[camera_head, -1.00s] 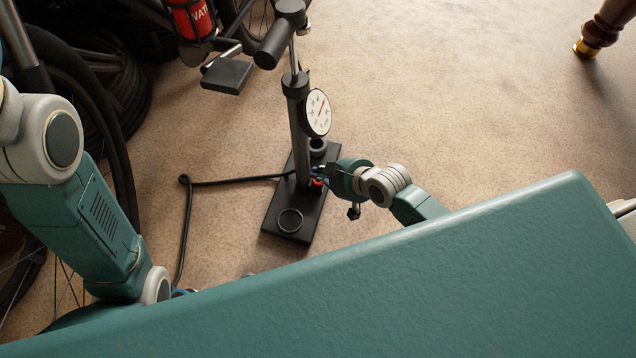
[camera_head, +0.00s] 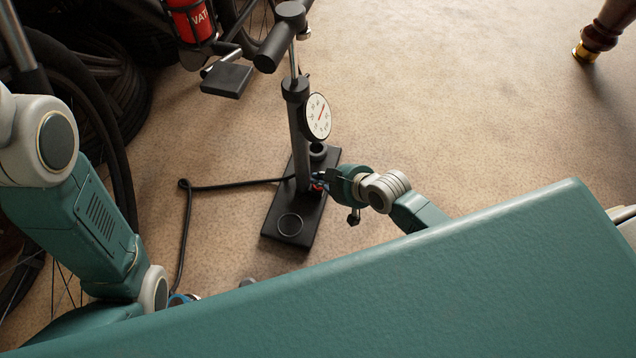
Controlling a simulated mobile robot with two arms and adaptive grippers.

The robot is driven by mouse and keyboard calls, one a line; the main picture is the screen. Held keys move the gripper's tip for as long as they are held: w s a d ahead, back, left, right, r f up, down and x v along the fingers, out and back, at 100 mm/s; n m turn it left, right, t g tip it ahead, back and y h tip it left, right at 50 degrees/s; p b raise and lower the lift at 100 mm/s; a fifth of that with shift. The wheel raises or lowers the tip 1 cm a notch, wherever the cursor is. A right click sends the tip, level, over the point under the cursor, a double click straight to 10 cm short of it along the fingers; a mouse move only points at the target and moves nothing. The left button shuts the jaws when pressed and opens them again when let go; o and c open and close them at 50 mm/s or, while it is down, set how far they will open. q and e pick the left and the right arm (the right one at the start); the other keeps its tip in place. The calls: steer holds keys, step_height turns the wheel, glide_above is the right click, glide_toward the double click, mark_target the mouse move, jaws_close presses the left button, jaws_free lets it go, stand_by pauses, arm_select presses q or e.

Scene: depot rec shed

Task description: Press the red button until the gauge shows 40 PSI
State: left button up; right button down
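A black floor pump (camera_head: 300,140) stands upright on its flat base (camera_head: 291,224). Its round white gauge (camera_head: 317,117) has a red needle pointing to the upper right; the numbers are too small to read. The red button (camera_head: 318,187) shows as a small red patch low on the pump, mostly hidden by my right gripper. My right gripper (camera_head: 325,179) is at the foot of the pump, with its fingers at the button; I cannot tell whether they touch it or are shut.
A black hose (camera_head: 186,210) runs left from the pump and along the floor. A bicycle with a pedal (camera_head: 227,79) and a red bottle (camera_head: 190,22) stands at the back left, near tyres (camera_head: 120,90). A wooden leg (camera_head: 604,32) is at top right. The carpet right of the pump is clear.

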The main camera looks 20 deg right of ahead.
steer(key=shift+f, duration=0.1)
stand_by(0.6)
steer(key=shift+f, duration=0.25)
steer(key=shift+f, duration=0.35)
stand_by(0.5)
steer(key=shift+f, duration=0.2)
stand_by(0.3)
